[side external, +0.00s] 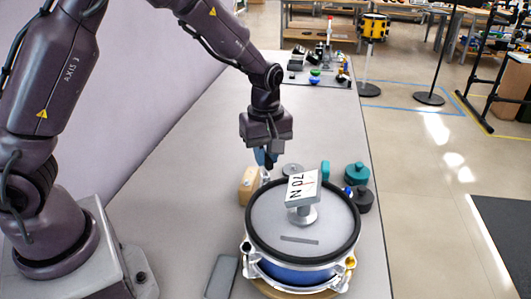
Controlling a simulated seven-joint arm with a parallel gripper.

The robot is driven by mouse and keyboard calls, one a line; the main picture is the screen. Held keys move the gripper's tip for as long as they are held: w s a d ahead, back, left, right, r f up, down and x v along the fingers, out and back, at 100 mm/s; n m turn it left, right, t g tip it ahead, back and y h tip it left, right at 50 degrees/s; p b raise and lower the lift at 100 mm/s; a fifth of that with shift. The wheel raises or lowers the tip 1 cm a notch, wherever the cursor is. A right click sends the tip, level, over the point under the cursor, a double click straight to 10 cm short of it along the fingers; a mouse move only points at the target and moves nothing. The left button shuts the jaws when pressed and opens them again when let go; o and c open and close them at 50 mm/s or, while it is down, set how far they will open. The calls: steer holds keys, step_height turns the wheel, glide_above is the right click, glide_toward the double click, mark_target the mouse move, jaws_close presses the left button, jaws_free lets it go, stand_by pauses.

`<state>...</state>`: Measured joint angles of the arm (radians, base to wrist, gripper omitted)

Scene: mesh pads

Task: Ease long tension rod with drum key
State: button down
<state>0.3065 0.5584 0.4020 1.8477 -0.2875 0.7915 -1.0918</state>
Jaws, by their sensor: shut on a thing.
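A blue drum (293,272) with a grey mesh head, black hoop and silver lugs lies flat near the front of the bench. My gripper (265,164) points down at the drum's far left edge. Its jaws are shut on a small silver piece (265,176), which seems to be the drum key. I cannot tell whether the key sits on a rod there. The long tension rod cannot be picked out; that far edge is small and partly hidden. A tilted display (302,186) reading "70 N" stands on a round foot on the drum head.
A tan block (249,185) stands left of the drum, and a dark grey slab (221,276) lies front left. Teal pieces (357,173) and a dark knob (363,199) crowd the far right. The grey bench (195,190) is clear on the left.

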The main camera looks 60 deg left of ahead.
steer(key=n, duration=0.8)
steer(key=shift+n, duration=0.4)
steer(key=n, duration=0.5)
steer(key=shift+w, duration=0.1)
steer(key=n, duration=0.4)
steer(key=shift+m, duration=0.8)
steer(key=shift+r, duration=1.55)
